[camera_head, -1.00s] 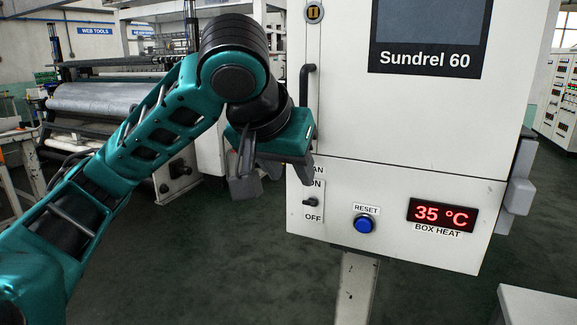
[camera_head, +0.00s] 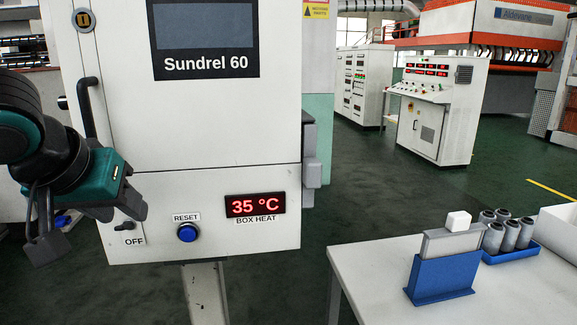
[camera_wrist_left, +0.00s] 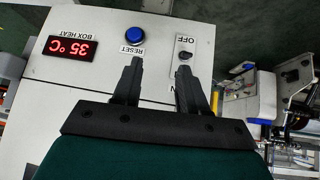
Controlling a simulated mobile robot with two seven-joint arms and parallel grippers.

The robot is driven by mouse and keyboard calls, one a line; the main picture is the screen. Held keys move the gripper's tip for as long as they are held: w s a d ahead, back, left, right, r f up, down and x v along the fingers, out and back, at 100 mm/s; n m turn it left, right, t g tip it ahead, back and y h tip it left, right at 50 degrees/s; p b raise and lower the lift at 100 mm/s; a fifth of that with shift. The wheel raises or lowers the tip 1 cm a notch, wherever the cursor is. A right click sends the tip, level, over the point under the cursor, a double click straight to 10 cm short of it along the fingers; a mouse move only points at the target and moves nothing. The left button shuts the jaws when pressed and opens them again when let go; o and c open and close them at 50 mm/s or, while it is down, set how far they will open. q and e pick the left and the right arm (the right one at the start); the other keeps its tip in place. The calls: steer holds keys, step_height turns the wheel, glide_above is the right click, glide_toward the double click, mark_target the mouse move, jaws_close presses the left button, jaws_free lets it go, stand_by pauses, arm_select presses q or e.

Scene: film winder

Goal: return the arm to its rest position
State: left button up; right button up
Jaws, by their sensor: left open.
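My left arm (camera_head: 62,155) is teal and black and reaches in at the left edge of the head view. Its left gripper (camera_head: 88,222) is open and empty, in front of the lower left of the white Sundrel 60 cabinet (camera_head: 225,135). One finger overlaps the small panel with the OFF switch (camera_head: 125,226). In the left wrist view, the two fingers (camera_wrist_left: 159,78) stand apart with nothing between them. Beyond them are the blue RESET button (camera_wrist_left: 135,34) and the switch (camera_wrist_left: 185,55). The ON label is hidden in the head view. My right gripper is not in view.
The cabinet's black door handle (camera_head: 88,108) is close above the gripper. A white table (camera_head: 375,270) at the lower right carries a blue holder (camera_head: 438,278) and a blue tray (camera_head: 510,254) of grey cylinders. Open green floor lies between cabinet and control desk (camera_head: 440,112).

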arm_select(q)
steer(key=w+d+f+m+t+h, duration=0.15)
steer(key=d+f, duration=0.25)
steer(key=f, duration=0.4)
steer(key=w+d+f+h, duration=0.2)
steer(key=d+f, duration=0.1)
steer(key=f, duration=0.5)
steer(key=w+d+f+m+t+h, duration=0.15)
steer(key=d+f, duration=0.25)
steer(key=f, duration=0.4)
steer(key=s+a+f+m+y, duration=0.1)
steer(key=s+a+f+y, duration=0.1)
steer(key=s+f, duration=1.5)
steer(key=shift+s+a+f+y, duration=0.15)
steer(key=shift+a+f+y, duration=0.15)
steer(key=shift+a+f, duration=0.5)
steer(key=shift+d+f, duration=0.1)
steer(key=shift+d, duration=0.05)
